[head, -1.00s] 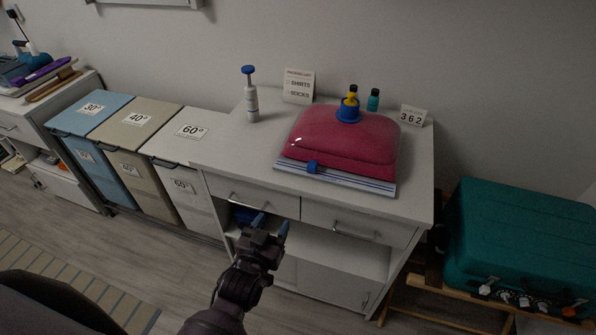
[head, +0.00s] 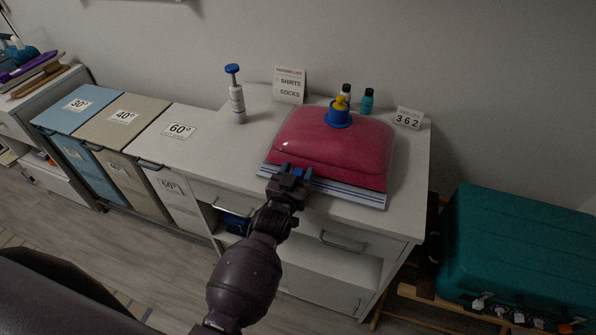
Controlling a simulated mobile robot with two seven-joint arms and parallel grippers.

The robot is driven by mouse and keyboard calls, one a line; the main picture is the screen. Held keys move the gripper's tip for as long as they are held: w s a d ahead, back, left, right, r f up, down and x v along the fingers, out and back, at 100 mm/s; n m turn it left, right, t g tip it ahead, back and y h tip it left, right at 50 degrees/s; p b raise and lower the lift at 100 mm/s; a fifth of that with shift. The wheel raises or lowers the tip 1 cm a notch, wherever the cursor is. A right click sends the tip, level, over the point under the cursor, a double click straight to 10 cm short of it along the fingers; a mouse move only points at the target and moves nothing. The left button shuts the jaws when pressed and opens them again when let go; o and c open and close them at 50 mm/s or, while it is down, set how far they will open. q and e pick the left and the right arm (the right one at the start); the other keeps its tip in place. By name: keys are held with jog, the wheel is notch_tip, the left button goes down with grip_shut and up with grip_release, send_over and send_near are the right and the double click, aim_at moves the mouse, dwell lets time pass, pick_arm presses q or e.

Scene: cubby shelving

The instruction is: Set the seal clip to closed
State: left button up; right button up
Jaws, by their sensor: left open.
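A red vacuum bag (head: 335,145) lies puffed up on the white cabinet, with a white, blue-striped sealing edge (head: 350,194) at its front. The small blue seal clip (head: 298,172) sits on that front edge, mostly hidden by my gripper; I cannot tell its exact setting. My left gripper (head: 297,174) is open, its blue-tipped fingers at the clip, one to either side as far as I can see. Whether they touch it is unclear. A blue valve with a yellow part (head: 339,113) stands on top of the bag. My right gripper is not in view.
A blue-topped pump (head: 236,95), a packing list card (head: 289,84), small bottles (head: 367,101) and a 362 display (head: 408,119) stand behind the bag. Laundry bins (head: 130,122) stand left, a teal suitcase (head: 515,245) right. The cabinet top's left part is clear.

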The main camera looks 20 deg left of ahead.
pick_arm(q)
jog(key=shift+w, duration=0.25)
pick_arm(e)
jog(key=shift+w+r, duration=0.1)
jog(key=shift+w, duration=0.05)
pick_arm(q)
jog(key=shift+c, duration=0.4)
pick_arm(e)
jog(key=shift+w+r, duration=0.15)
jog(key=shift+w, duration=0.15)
pick_arm(q)
grip_shut()
jog(key=shift+d, duration=0.1)
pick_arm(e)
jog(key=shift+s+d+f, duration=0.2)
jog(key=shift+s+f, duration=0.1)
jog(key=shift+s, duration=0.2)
